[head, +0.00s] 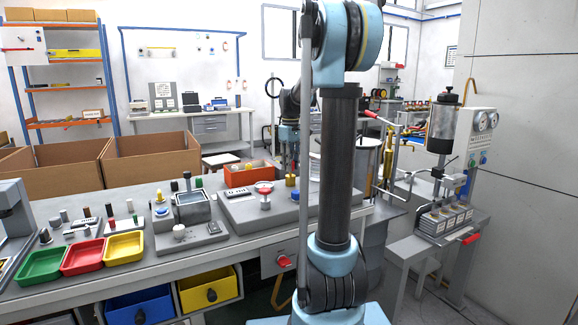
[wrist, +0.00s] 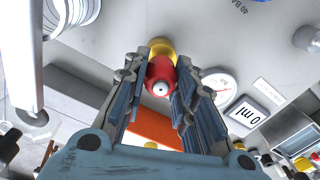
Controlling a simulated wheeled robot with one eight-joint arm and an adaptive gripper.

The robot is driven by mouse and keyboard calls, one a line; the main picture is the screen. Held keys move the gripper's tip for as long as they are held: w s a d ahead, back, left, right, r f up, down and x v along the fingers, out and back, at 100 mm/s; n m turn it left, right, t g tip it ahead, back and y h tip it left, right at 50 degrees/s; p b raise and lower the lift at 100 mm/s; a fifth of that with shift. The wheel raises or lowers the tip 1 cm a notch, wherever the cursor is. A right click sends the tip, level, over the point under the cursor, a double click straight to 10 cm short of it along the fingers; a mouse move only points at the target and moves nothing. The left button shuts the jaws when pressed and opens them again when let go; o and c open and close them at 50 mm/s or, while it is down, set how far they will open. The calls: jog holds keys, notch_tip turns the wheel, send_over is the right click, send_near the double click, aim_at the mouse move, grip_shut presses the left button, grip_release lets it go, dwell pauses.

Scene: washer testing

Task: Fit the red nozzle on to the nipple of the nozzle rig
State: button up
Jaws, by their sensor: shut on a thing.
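The red nozzle (wrist: 160,84) is between the fingertips of my gripper (wrist: 162,75) in the wrist view, with a pale round tip facing the camera. My gripper is shut on it. A yellow part (wrist: 162,47) shows just beyond the nozzle; I cannot tell whether the two touch. In the head view my gripper (head: 290,163) points down behind my arm, above the brass-coloured upright fittings (head: 291,181) of the grey nozzle rig (head: 235,212). The nozzle cannot be made out there. The rig's dial (wrist: 217,82) and "0 ml" display (wrist: 246,112) show in the wrist view.
An orange box (head: 245,176) stands just behind the rig. A device with a tank (head: 193,207) stands to its left, then yellow (head: 124,248), red (head: 82,255) and green (head: 40,266) trays. A machine with a metal cylinder (head: 443,120) stands at the right.

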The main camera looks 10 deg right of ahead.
jog(key=shift+f, duration=1.1)
jog(key=o, duration=1.1)
jog(key=shift+o, duration=0.2)
